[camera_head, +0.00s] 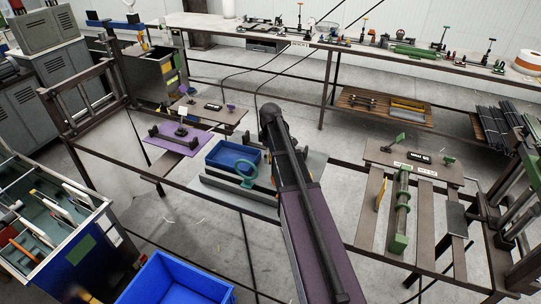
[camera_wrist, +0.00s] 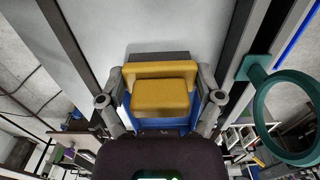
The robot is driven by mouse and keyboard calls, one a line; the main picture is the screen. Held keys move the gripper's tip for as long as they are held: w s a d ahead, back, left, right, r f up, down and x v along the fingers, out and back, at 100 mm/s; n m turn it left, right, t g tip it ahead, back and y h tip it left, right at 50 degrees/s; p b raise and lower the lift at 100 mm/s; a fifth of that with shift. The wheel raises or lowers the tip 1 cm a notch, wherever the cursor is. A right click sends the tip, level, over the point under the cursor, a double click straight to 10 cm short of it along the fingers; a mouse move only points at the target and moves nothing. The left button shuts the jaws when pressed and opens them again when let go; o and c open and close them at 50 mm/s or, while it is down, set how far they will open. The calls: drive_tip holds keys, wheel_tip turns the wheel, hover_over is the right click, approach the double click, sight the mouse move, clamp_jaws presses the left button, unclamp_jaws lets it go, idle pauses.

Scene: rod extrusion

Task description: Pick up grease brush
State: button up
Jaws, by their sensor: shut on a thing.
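In the wrist view, my gripper (camera_wrist: 162,92) has a grey finger on each side of a blocky yellow thing, which appears to be the grease brush (camera_wrist: 162,94). The fingers are shut on it. Blue shows just below and beside the yellow part; I cannot tell whether it belongs to the brush. Bristles are not visible. In the head view, my arm hides the gripper and the held thing.
A green rod fixture (camera_head: 401,205) stands at right, a large blue bin (camera_head: 178,282) at lower left. Frame rails surround the arm.

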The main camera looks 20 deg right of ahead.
drive_tip(key=shift+r+p, duration=0.85)
drive_tip(key=shift+r, duration=0.35)
